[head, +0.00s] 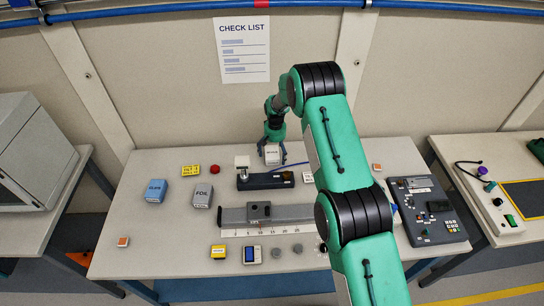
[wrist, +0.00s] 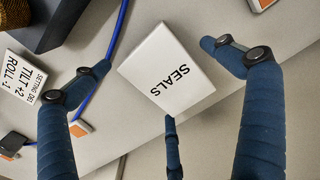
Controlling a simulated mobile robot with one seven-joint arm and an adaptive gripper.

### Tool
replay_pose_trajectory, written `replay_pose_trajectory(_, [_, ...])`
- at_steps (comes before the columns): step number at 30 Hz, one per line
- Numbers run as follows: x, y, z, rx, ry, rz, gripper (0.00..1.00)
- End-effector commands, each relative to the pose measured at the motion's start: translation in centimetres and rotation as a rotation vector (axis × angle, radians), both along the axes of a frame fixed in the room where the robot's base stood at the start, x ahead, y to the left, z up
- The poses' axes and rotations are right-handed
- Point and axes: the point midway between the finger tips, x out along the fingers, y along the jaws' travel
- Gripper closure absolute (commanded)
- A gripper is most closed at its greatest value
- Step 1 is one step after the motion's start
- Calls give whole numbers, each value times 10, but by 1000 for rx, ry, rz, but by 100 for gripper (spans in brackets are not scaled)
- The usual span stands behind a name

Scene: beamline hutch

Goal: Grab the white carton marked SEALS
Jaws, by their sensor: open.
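The white carton marked SEALS (wrist: 160,55) lies in the upper middle of the wrist view, its printed face toward the camera. It also shows in the head view (head: 272,155) near the back of the table. My gripper (wrist: 163,68) is open, with one blue finger left of the carton, one right of it and a third at its lower edge. Gaps show at the left and right sides; whether the third finger touches cannot be told. In the head view my gripper (head: 271,144) is right at the carton, and its fingers are small there.
A blue cable (wrist: 117,32) runs just left of the carton. A dark stage block (head: 265,180) and a tilt/roll label card (wrist: 26,82) are nearby. Blue (head: 156,190) and grey FOIL (head: 202,195) cartons stand at left; a control panel (head: 428,210) is at right.

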Motion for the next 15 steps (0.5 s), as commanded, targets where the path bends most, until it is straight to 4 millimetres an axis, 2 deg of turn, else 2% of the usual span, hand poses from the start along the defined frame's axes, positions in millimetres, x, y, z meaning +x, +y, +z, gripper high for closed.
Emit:
replay_pose_trajectory(10, [0,0,0,0,1,0,1])
replay_pose_trajectory(11, [0,0,0,0,1,0,5])
replay_pose_trajectory(15, [0,0,0,0,1,0,33])
